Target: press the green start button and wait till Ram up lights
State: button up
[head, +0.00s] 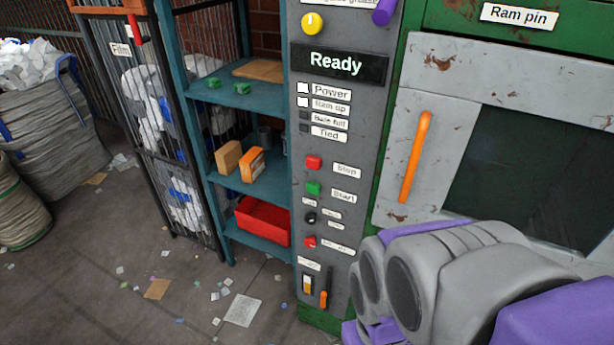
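The grey control panel (341,230) stands upright in the middle of the head view. Its green start button (313,188) sits beside the label "Start", just below the red stop button (313,163). Nothing covers the green button. The display (337,63) reads "Ready". The Power lamp (303,88) and the Ram up lamp (302,102) both look white and lit. The two lamps below, Bale full and Tied, are dark. Grey and purple links of my arm fill the lower right, apart from the buttons. I cannot make out my gripper's fingers.
The green baler with its grey door and orange handle (416,157) is right of the panel. A teal shelf (238,98) with blocks and a red bin (262,222) stands left. Scraps litter the floor. Filled sacks (47,150) stand far left.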

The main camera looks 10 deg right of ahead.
grip_shut()
dwell(1.1)
